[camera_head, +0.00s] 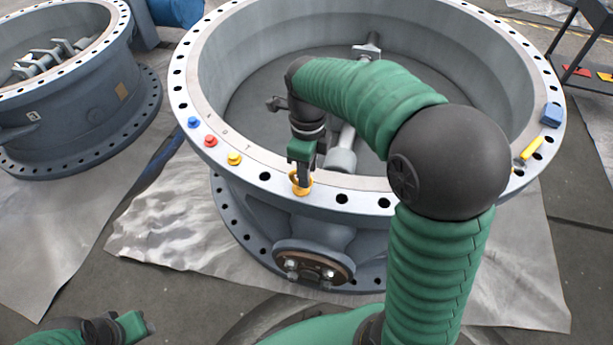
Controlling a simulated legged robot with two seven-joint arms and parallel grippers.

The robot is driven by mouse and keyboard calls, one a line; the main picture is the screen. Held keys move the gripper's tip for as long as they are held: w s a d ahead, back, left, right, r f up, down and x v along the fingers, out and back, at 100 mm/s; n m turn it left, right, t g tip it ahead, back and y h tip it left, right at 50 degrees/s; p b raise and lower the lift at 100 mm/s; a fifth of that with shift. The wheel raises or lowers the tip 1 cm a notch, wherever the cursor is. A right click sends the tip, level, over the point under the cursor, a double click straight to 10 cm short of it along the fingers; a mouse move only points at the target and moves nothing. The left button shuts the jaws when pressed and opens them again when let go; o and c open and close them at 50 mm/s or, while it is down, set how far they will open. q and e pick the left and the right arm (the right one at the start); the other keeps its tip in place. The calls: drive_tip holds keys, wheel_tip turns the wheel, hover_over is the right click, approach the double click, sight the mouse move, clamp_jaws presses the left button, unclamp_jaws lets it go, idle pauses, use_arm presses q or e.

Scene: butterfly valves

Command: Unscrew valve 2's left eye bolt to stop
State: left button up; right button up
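A large grey valve body (215,137) stands in the middle, with a wide open bore and a flange ringed with bolt holes. A yellow eye bolt (300,187) stands on the near part of its flange, left of centre. My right gripper (301,168) points down onto this eye bolt, its fingertips at the ring. The fingers partly hide the ring, and I cannot tell whether they are closed on it. My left gripper (138,326) is low at the bottom left, away from the valve; its fingers are too small and cut off to read.
Blue (194,122), red (210,141) and yellow (234,159) pieces sit on the left flange. A blue block (551,114) and a yellow piece (531,148) lie on the right flange. Another valve (75,125) stands at left. A dark rack (585,60) is at far right.

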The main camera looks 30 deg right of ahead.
drive_tip(key=shift+f, duration=0.3)
drive_tip(key=shift+a+r, duration=0.25)
drive_tip(key=shift+a, duration=0.6)
drive_tip(key=shift+c, duration=1.4)
drive_tip(key=shift+d+f, duration=0.1)
drive_tip(key=shift+d, duration=0.3)
clamp_jaws()
use_arm(q)
drive_tip(key=shift+a+f, duration=0.15)
drive_tip(key=shift+a, duration=0.25)
drive_tip(key=shift+a, duration=0.1)
use_arm(e)
drive_tip(key=shift+a, duration=0.1)
